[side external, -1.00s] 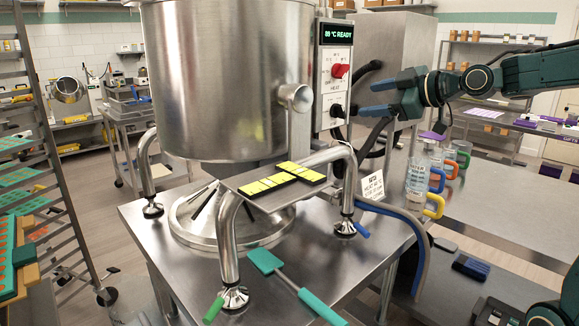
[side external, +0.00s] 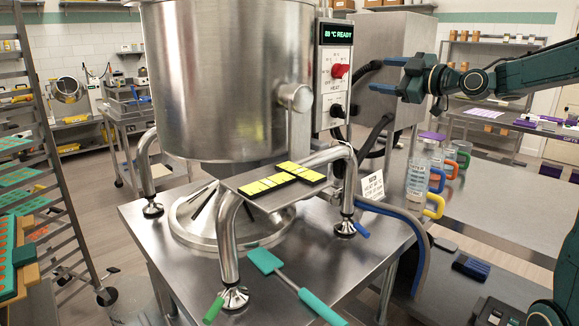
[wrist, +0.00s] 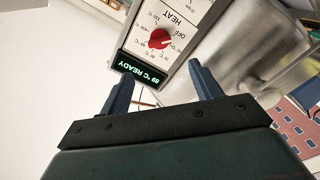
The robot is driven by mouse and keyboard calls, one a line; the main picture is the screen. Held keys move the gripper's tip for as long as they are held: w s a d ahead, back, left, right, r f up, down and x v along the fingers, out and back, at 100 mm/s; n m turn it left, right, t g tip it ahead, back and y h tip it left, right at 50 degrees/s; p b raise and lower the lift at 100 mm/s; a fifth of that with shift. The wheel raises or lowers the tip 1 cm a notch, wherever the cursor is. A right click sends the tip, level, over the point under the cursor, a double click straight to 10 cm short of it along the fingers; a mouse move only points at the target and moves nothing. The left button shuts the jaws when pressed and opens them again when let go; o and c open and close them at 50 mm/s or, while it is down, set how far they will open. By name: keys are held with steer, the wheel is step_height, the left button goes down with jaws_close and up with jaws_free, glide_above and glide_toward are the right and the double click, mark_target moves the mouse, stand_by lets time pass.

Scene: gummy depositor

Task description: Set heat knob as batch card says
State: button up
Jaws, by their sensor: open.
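The red heat knob (side external: 340,71) is on the white panel of the control box beside the steel kettle. It also shows in the wrist view (wrist: 159,39), where the panel appears upside down with temperature marks around the knob. The display (side external: 338,34) reads a temperature and "READY"; the digits look like 89 °C. My gripper (side external: 385,76) is open and empty, right of the panel at about knob height and apart from the knob. The batch card (side external: 372,186) leans on the table below; its lines are too small to read surely.
The large steel kettle (side external: 225,80) fills the left of the panel. Black hoses (side external: 372,135) run beneath my gripper. Labelled jugs with coloured handles (side external: 418,175) stand at the right. A teal spatula (side external: 265,261) lies on the front table.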

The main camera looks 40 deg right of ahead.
mark_target(345, 70)
steer(key=w, duration=1.2)
steer(key=shift+c, duration=0.2)
steer(key=c, duration=0.9)
